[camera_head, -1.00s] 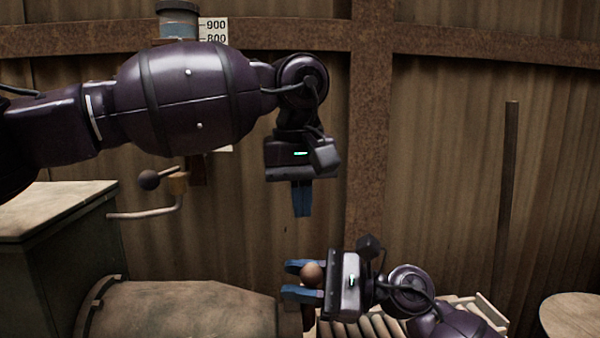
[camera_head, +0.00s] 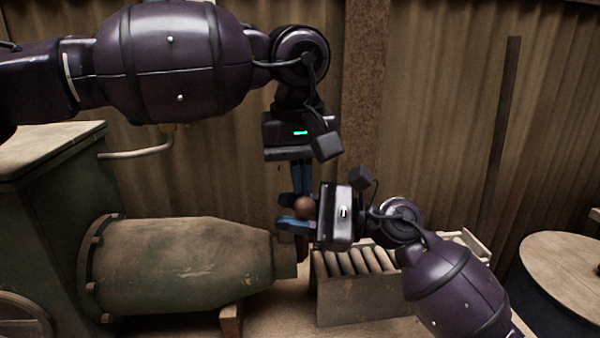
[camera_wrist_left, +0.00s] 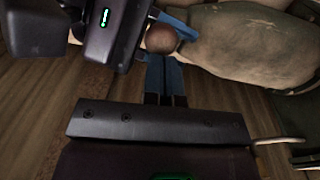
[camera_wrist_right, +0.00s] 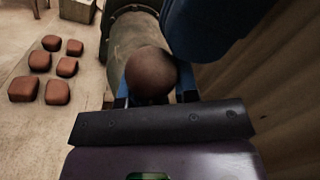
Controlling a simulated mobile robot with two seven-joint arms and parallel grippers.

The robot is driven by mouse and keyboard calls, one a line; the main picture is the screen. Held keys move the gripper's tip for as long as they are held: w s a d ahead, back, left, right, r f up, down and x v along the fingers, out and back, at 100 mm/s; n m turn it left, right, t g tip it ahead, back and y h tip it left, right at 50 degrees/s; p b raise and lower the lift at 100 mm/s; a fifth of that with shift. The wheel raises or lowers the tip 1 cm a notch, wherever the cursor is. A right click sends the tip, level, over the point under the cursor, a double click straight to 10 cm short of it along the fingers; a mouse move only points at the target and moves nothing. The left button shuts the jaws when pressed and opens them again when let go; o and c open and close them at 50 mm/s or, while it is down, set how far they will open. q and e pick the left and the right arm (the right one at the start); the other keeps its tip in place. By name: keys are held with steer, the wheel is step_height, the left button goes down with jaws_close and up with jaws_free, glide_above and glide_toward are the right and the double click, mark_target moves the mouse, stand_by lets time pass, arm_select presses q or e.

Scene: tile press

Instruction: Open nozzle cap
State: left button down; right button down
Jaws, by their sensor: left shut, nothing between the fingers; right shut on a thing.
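A round brown knob (camera_head: 304,207) sits at the top of a dark red-brown handle (camera_head: 302,249), in front of the nozzle end (camera_head: 285,257) of the green press barrel (camera_head: 180,265). The cap itself is hard to make out behind it. My right gripper (camera_head: 291,213) comes from the right and is shut on the knob, which also fills the middle of the right wrist view (camera_wrist_right: 151,73). My left gripper (camera_head: 300,188) points down with its blue fingers shut and empty, right beside the knob; in the left wrist view the knob (camera_wrist_left: 162,39) is just past its fingertips.
A crate of rollers or tiles (camera_head: 350,285) stands right of the nozzle. A round table (camera_head: 560,262) is at the far right. Several reddish-brown blocks (camera_wrist_right: 53,42) lie on a pale surface in the right wrist view. My two grippers are very close together.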

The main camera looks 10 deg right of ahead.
arm_select(q)
steer(key=shift+s+f, duration=0.45)
steer(key=shift+s, duration=0.15)
arm_select(e)
steer(key=shift+r, duration=0.2)
arm_select(q)
steer(key=shift+f, duration=0.1)
arm_select(e)
steer(key=c, duration=0.9)
jaws_free()
steer(key=shift+f, duration=0.15)
